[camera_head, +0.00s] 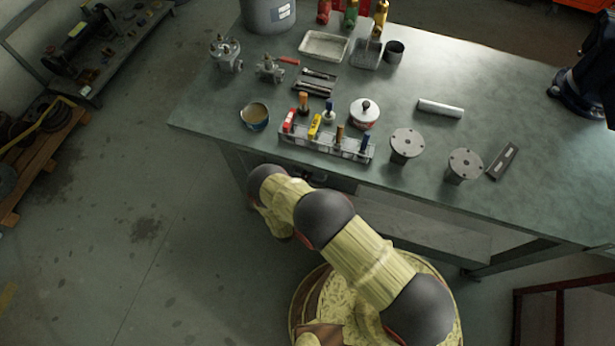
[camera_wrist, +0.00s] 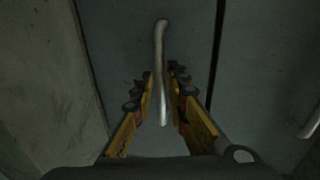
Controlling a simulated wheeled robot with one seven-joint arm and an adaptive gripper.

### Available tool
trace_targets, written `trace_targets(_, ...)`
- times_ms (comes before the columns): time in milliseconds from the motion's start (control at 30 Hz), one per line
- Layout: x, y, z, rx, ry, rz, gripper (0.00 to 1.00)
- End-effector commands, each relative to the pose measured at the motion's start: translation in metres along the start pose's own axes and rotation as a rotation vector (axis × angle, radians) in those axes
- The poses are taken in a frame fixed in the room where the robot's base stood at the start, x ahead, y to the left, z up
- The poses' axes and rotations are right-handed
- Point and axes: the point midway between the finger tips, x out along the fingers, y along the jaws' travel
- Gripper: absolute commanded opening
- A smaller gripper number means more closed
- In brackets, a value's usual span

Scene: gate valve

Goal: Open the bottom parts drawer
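In the wrist view, a grey drawer front (camera_wrist: 190,25) fills the middle, with dark seams on both sides. Its pale metal bar handle (camera_wrist: 160,70) runs up and down the picture. My gripper (camera_wrist: 161,78) has its two yellow, dark-jointed fingers on either side of this handle, with narrow gaps seeming to remain, so it looks partly open. A concrete-like surface lies left of this front, which fits the bottom drawer. In the head view, my arm reaches down at the bench's front left; the gripper and drawer handles are hidden there.
Another drawer's handle (camera_wrist: 310,124) shows at the right edge of the wrist view. The workbench (camera_head: 470,100) carries a tool caddy (camera_head: 318,145), a cup (camera_head: 255,116), flanged parts (camera_head: 407,145) and valve parts. Clear floor (camera_head: 150,200) lies left of the bench.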

Motion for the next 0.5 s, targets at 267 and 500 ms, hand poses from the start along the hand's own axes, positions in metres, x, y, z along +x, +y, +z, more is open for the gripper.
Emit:
trace_targets(267,0.016,-0.0003,0.0,0.002,0.0,0.0,0.15)
trace_targets(500,0.0158,-0.0006,0.0001,0.002,0.0,0.0,0.13)
